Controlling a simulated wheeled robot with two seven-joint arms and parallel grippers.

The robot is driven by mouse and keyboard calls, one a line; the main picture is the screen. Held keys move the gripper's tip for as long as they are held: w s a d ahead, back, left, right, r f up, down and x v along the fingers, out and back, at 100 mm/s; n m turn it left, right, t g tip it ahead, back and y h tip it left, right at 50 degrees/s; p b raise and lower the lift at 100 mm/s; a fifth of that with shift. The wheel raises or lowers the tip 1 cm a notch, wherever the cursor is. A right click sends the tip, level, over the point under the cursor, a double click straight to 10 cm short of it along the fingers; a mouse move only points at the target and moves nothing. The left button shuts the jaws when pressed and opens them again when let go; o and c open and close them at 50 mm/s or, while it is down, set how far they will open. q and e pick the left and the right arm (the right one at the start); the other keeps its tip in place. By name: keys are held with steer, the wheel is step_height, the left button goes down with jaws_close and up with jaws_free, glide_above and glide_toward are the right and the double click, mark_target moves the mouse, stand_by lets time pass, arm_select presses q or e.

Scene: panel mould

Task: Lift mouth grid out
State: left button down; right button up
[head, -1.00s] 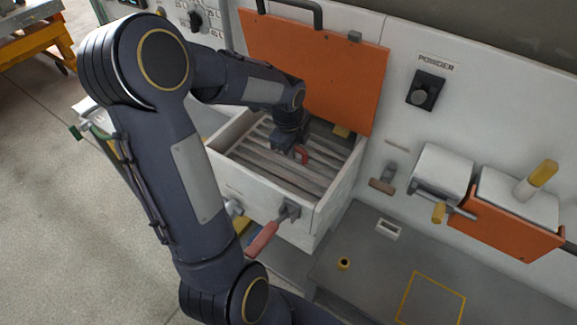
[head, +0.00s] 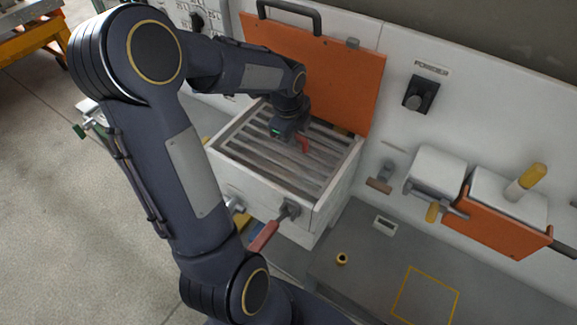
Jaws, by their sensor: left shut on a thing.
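The mouth grid (head: 262,163), a frame of grey parallel slats, lies level across the mouth of the white box (head: 262,195). It sits close to the rim; its far part is partly hidden by my arm. A red handle (head: 304,145) stands up from the middle of the grid. My left gripper (head: 297,138) points down over the grid and is shut at this red handle; the fingertips are small and partly hidden. My right gripper is not in view.
An orange lid (head: 330,75) stands open behind the box. A red-handled lever (head: 265,235) sticks out from the box front. At right are an orange holder (head: 500,220), a dark knob (head: 418,95) and a grey deck (head: 350,275) with clear room.

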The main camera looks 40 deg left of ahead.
arm_select(q)
steer(key=shift+r, duration=1.8)
steer(key=shift+s+d+b, duration=0.2)
steer(key=shift+s, duration=1.8)
steer(key=shift+s+d+b, duration=0.15)
steer(key=shift+s+d, duration=0.05)
steer(key=shift+s, duration=1.75)
steer(key=s+d, duration=0.1)
steer(key=s, duration=1.3)
steer(key=shift+d+p, duration=0.35)
steer(key=shift+p, duration=0.05)
steer(key=shift+s+f, duration=0.15)
